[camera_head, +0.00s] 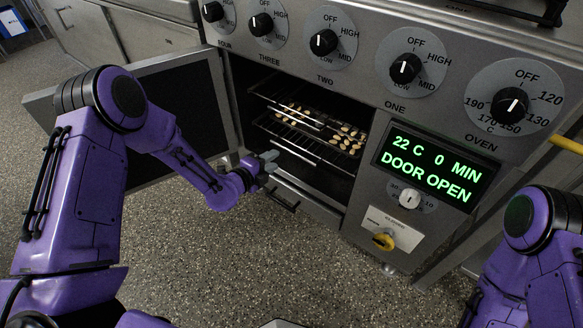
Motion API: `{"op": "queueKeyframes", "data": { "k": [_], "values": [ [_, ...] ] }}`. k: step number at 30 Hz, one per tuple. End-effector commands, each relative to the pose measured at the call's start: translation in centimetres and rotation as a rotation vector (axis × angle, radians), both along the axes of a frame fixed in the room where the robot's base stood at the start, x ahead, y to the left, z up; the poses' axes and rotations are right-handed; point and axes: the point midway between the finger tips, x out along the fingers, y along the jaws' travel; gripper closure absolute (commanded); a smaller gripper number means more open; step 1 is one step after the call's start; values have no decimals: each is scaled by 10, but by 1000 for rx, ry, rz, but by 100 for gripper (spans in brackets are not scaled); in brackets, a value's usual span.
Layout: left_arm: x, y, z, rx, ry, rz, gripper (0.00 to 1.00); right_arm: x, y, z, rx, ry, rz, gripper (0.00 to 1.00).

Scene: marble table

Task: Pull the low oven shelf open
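The oven stands open, and its display (435,168) reads DOOR OPEN. Inside are two wire shelves. The low oven shelf (297,150) shows its front bar below the upper shelf (285,108). Several small pale pieces of food lie on a dark tray (340,134) in the cavity; which shelf bears it is hard to tell. My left gripper (269,161) is in front of the opening at its lower left, near the left part of the low shelf's front bar. Its fingers are small and I cannot tell whether they are apart or touch the bar. My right gripper is out of view.
The oven door (150,105) is swung open to the left, behind my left arm. Knobs (405,68) line the panel above. The speckled floor (270,265) in front is clear.

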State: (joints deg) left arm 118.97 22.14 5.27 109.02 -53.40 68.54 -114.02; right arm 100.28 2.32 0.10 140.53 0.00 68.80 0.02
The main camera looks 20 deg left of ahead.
Motion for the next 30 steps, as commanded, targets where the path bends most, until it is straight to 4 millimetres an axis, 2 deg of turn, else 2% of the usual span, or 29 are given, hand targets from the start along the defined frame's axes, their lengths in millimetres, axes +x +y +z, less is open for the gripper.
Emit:
{"op": "queueKeyframes", "data": {
  "k": [1,5,12,16,21,27,28,30],
  "values": [
    [5,0,-2,24,-24,-13,62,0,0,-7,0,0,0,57],
    [20,-5,-4,44,-37,-24,62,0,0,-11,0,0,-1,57],
    [69,-23,-20,41,-34,-19,62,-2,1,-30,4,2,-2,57],
    [88,-31,-25,39,-32,-21,62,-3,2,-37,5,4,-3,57],
    [99,-35,-25,39,-30,-20,62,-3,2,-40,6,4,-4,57],
    [100,-35,-25,39,-29,-21,62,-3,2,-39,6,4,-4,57],
    [100,-35,-25,39,-29,-21,65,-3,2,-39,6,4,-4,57],
    [99,-35,-25,39,-29,-20,88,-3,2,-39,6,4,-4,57]
  ]
}}
